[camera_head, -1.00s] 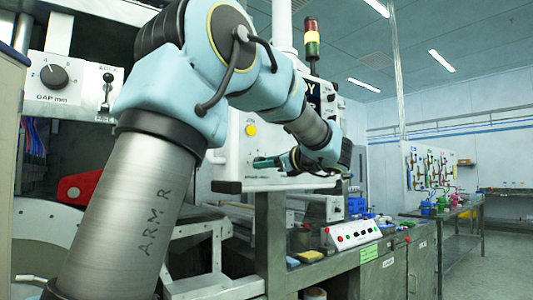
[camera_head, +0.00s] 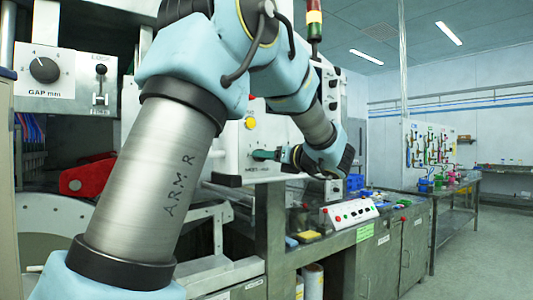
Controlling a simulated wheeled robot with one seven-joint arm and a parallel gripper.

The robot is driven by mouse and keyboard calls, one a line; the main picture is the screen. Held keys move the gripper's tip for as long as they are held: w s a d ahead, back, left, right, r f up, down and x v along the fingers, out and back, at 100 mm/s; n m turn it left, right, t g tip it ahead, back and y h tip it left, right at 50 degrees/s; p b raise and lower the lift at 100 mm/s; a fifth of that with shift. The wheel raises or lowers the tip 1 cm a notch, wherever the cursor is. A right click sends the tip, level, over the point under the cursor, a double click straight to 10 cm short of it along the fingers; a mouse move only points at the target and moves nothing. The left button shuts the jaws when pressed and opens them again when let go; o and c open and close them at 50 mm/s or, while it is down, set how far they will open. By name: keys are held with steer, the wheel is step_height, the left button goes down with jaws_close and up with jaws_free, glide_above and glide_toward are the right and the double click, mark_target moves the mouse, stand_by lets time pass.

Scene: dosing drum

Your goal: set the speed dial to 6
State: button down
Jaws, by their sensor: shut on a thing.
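My gripper (camera_head: 262,155) has teal fingertips and reaches left to the white machine panel (camera_head: 228,152). It is shut at the place of the speed dial, just above a small, blurred label (camera_head: 257,168) on the panel's lower part. The dial is hidden behind the fingers, so its pointer and number cannot be read. My pale blue and grey arm crosses the middle of the head view.
A separate black GAP mm dial (camera_head: 44,70) and a lever switch (camera_head: 100,87) are on the left panel. A yellow button (camera_head: 250,123) sits above my gripper. A button console (camera_head: 348,212) is on the bench below. Open floor lies at right.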

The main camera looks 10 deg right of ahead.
steer(key=shift+f, duration=0.1)
steer(key=shift+c, duration=2)
jaws_free()
steer(key=b+v, duration=0.3)
steer(key=v, duration=0.7)
steer(key=shift+s+d, duration=0.15)
steer(key=shift+s, duration=0.25)
